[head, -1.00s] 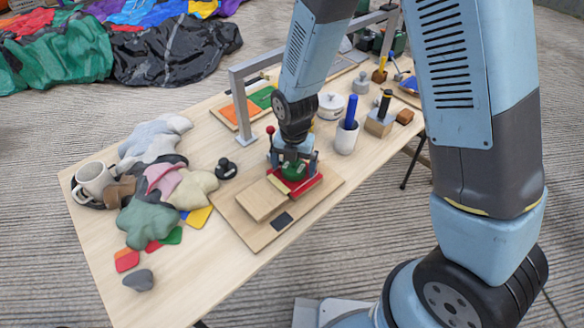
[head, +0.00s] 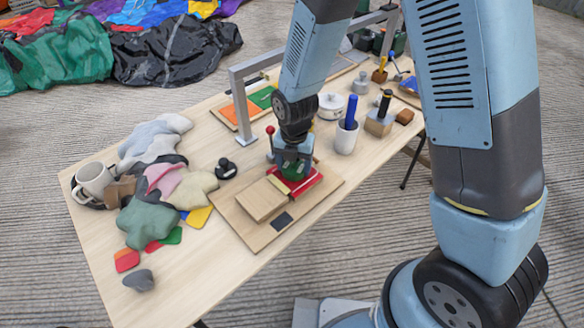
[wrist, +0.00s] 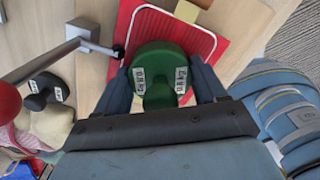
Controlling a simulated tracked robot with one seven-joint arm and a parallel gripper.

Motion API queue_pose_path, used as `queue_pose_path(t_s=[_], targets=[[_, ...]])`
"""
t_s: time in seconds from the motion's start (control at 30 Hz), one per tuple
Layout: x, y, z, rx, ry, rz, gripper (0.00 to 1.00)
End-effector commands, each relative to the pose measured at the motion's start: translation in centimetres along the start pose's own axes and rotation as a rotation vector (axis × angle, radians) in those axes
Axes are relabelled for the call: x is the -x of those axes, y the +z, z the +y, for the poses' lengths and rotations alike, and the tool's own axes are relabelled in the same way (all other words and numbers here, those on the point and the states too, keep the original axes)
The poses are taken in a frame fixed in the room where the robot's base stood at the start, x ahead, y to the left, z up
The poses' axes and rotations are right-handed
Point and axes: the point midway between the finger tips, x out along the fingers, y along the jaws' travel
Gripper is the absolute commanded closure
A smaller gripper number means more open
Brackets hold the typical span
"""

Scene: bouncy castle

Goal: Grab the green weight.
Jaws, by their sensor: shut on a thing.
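The green weight (wrist: 160,66) is a round dark green piece with white labels on it. It sits over a red plate (wrist: 226,24) on a wooden board. My gripper (wrist: 163,82) is shut on the weight, with one blue-grey finger on each side of it. In the head view the weight (head: 293,171) shows just under my gripper (head: 294,163), over the red plate (head: 312,184). I cannot tell whether the weight touches the plate.
A lever with a red knob (head: 270,130) stands close to my gripper's left. A black weight (head: 226,169) lies further left, near several soft cloth-like bags (head: 150,220). A white cup with a blue marker (head: 346,136) stands to the right. A grey metal frame (head: 240,100) rises behind.

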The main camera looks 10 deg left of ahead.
Motion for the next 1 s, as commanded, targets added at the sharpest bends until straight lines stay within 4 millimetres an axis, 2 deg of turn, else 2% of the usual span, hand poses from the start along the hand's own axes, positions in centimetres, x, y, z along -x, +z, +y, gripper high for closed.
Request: queue_pose_path(t_s=[0.03, 0.27, 0.63, 0.83, 1.0], targets=[[0.0, 0.0, 0.0, 0.000, 0.000, 0.000, 0.79], [0.1, 0.0, 0.1, 0.000, 0.001, -0.001, 1.00], [0.8, 0.1, 0.1, 0.001, 0.003, -0.001, 1.00], [3.2, 0.1, 0.1, -0.001, 0.005, -0.003, 1.00], [5.6, -1.9, -0.4, 0.003, 0.004, -0.003, 1.00]])
